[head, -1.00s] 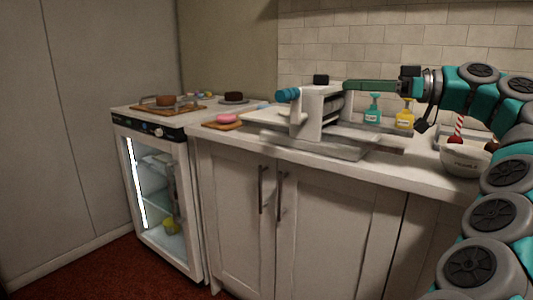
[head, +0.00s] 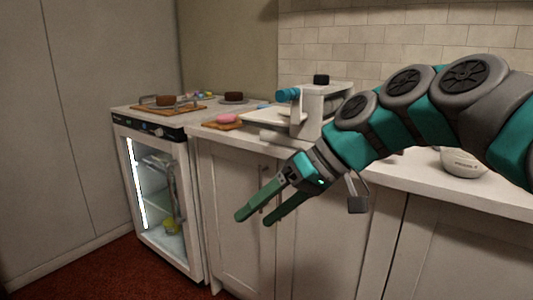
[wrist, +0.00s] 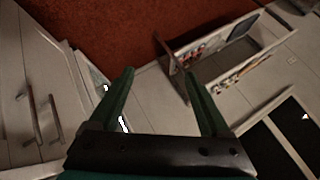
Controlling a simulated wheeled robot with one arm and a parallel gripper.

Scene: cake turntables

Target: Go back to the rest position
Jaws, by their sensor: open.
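My gripper (head: 255,220) is open, with nothing between its two green fingers. In the head view it hangs in front of the cabinet doors, below the counter edge and pointing down to the left. My teal and grey arm reaches in from the right. In the wrist view the gripper (wrist: 160,85) shows both fingers spread apart, with the red floor (wrist: 110,30) beyond them.
The white counter (head: 430,180) carries a slicer-like machine (head: 318,110), a pink cake (head: 228,118) on a board, brown cakes (head: 233,97) and a white bowl (head: 462,162). A glass-door fridge (head: 155,190) stands at the left. Red floor (head: 95,270) is clear at lower left.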

